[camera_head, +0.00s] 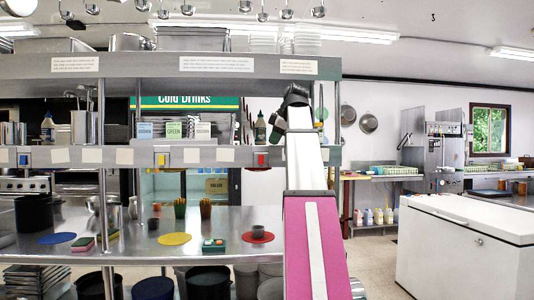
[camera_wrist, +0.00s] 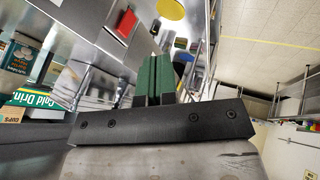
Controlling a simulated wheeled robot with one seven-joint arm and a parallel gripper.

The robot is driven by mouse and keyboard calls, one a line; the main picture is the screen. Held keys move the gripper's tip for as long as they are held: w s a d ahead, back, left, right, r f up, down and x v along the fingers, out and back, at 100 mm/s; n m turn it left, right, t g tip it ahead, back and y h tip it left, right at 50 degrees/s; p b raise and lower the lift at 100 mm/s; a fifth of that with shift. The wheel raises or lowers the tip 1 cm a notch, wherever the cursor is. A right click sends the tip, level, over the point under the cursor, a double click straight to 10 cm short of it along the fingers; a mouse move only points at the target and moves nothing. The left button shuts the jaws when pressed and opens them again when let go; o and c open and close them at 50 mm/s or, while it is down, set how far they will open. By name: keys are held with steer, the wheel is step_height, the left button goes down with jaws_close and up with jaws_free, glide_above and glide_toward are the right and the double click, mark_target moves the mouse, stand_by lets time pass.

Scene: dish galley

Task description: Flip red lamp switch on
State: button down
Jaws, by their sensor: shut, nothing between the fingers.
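The red switch (camera_head: 262,159) sits on the grey front strip of the shelf in the head view, toward its right end. A red rectangular piece in the wrist view (camera_wrist: 126,22) looks like the same switch, left of and beyond my fingertips. I cannot tell which way it is set. My gripper (camera_head: 277,130) shows dark at the end of my arm, above and slightly right of the switch. In the wrist view its green fingers (camera_wrist: 160,78) are together with nothing between them, and appear apart from the red piece. A red lamp cannot be made out.
The counter below holds coloured mats, including a yellow one (camera_head: 174,239), and cups. A white chest (camera_head: 460,245) stands right.

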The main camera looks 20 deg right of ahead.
mark_target(263, 160)
steer(key=x, duration=0.3)
steer(key=w+x, duration=0.1)
steer(key=x, duration=0.3)
steer(key=w+d+r+x, duration=0.1)
steer(key=x, duration=0.3)
steer(key=shift+d, duration=0.1)
steer(key=shift+w+d+f, duration=0.1)
steer(key=shift+w+d, duration=0.05)
steer(key=shift+w, duration=0.4)
steer(key=shift+w+f+t, duration=0.1)
steer(key=shift+w+t, duration=0.1)
steer(key=shift+t, duration=0.2)
